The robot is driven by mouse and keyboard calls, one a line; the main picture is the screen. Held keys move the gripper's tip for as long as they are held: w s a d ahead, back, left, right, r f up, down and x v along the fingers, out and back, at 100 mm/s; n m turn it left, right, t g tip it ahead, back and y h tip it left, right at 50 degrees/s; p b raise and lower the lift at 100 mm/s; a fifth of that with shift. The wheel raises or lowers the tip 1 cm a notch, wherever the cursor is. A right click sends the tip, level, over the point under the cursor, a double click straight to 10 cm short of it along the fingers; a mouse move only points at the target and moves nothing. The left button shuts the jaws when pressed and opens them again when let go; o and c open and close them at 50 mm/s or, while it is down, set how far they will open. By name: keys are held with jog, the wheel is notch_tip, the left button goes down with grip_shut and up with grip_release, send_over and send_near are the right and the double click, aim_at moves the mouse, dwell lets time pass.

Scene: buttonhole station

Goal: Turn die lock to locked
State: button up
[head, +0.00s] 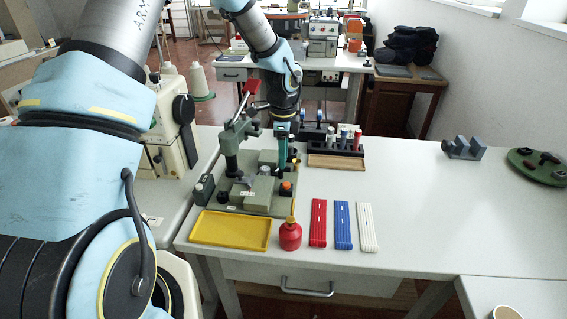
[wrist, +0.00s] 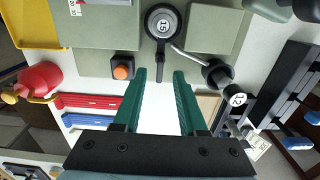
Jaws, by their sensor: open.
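The grey-green buttonhole station (head: 255,205) stands on the white table, with a press lever that has a red grip (head: 252,87). My gripper (head: 282,166) points down over its right rear part. In the wrist view my gripper (wrist: 168,74) has its two green fingers apart, with nothing between them.
An orange button (wrist: 121,72) sits close to the fingers. A red oil bottle (head: 290,236), yellow tray (head: 230,229) and red (head: 318,223), blue (head: 343,226) and white strips (head: 367,228) lie in front. A black rack (head: 330,146) stands behind right. The table's right middle is clear.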

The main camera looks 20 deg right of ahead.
notch_tip(320, 180, up, 8)
jog(key=b, duration=0.1)
jog(key=shift+r, duration=0.15)
dwell(0.4)
jog(key=s+a+r+n, duration=0.1)
jog(key=s+a+n, duration=0.2)
jog(key=a+n, duration=0.4)
jog(key=s+a+n+t, duration=0.1)
jog(key=s+a+n, duration=0.2)
jog(key=a+n, duration=0.5)
jog(key=s+a+r+n, duration=0.1)
jog(key=s+a+n, duration=0.2)
jog(key=a+n, duration=0.5)
jog(key=a, duration=0.8)
jog(key=shift+r+t, duration=0.3)
